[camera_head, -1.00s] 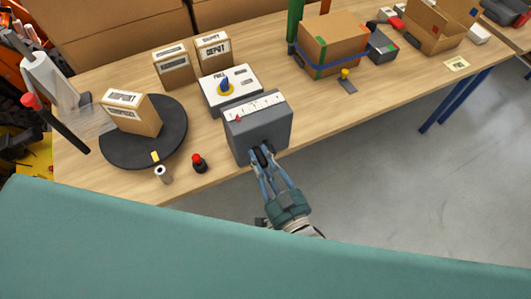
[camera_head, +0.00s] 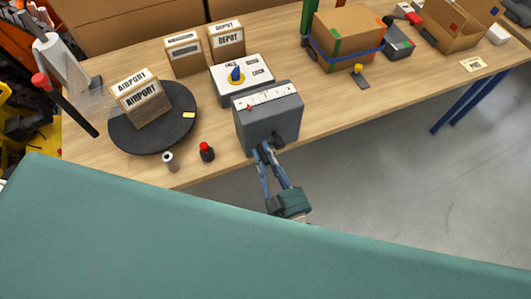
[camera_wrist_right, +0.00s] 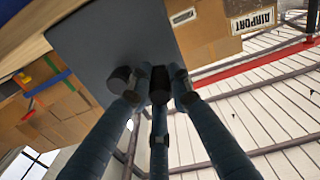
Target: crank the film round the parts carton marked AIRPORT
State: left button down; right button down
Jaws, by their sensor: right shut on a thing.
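The parts carton (camera_head: 144,105), marked AIRPORT, stands on a round black turntable (camera_head: 178,135) at the left of the table. Clear film (camera_head: 92,102) stretches from the roll (camera_head: 62,65) at the left edge to the carton. The grey crank box (camera_head: 270,125) with a scale on top stands at the table's front edge. My right gripper (camera_head: 263,151) is shut on the dark crank handle at the box's front; it also shows in the right wrist view (camera_wrist_right: 157,92). The fingers partly hide the handle. My left gripper is not in view.
Two DEPOT cartons (camera_head: 226,42) stand behind a white panel with a blue knob (camera_head: 236,74). A red-topped button (camera_head: 207,151) and a small roll (camera_head: 170,161) lie near the front edge. A strapped carton (camera_head: 347,35) stands further right. A black red-tipped bar (camera_head: 65,104) leans beside the turntable.

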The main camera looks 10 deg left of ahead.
jog(key=c, duration=1.6)
grip_release()
jog(key=v, duration=1.2)
jog(key=shift+s+a, duration=0.1)
